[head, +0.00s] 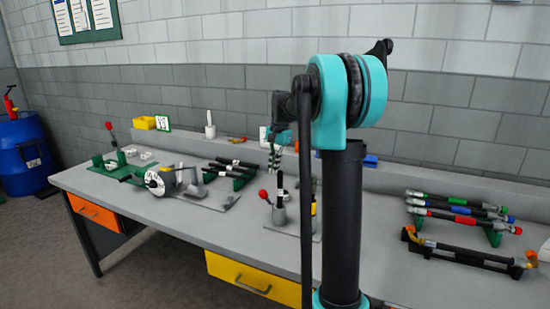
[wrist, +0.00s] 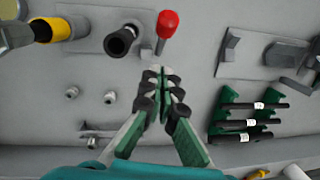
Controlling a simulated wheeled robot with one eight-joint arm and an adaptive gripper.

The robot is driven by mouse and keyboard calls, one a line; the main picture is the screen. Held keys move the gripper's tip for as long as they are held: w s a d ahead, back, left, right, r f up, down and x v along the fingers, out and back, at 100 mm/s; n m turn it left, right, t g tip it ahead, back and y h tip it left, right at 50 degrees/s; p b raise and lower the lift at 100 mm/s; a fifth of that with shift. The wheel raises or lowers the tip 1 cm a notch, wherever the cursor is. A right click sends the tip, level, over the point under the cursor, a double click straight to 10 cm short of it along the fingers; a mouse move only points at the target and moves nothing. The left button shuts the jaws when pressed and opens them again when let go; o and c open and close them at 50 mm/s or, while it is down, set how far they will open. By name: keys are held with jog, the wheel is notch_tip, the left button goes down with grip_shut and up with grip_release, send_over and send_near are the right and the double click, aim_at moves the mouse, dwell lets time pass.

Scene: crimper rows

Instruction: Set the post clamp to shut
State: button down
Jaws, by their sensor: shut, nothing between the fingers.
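The post clamp (head: 279,214) is a grey round body on a flat plate near the bench's front, with a dark post standing in it. Its red-knobbed lever (head: 263,194) leans out beside the post. In the wrist view the dark post (wrist: 120,42) sits at the top, with the red knob (wrist: 167,24) just right of it. My gripper (wrist: 160,78) is shut and empty, below the knob in that view and apart from it. In the head view my gripper (head: 274,160) hangs above the bench behind the clamp. The clamp's jaw is too small to judge.
A crimping machine with a white dial (head: 155,182) stands to the left. In the wrist view a yellow-banded cylinder (wrist: 52,29) is left of the post.

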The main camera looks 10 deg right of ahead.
aim_at(266, 199)
jog(key=a+f, duration=0.1)
jog(key=s+f, duration=0.1)
jog(key=f, duration=0.1)
jog(key=s+a+f, duration=0.1)
jog(key=f, duration=0.1)
jog(key=shift+a, duration=0.35)
jog(key=shift+s, duration=0.1)
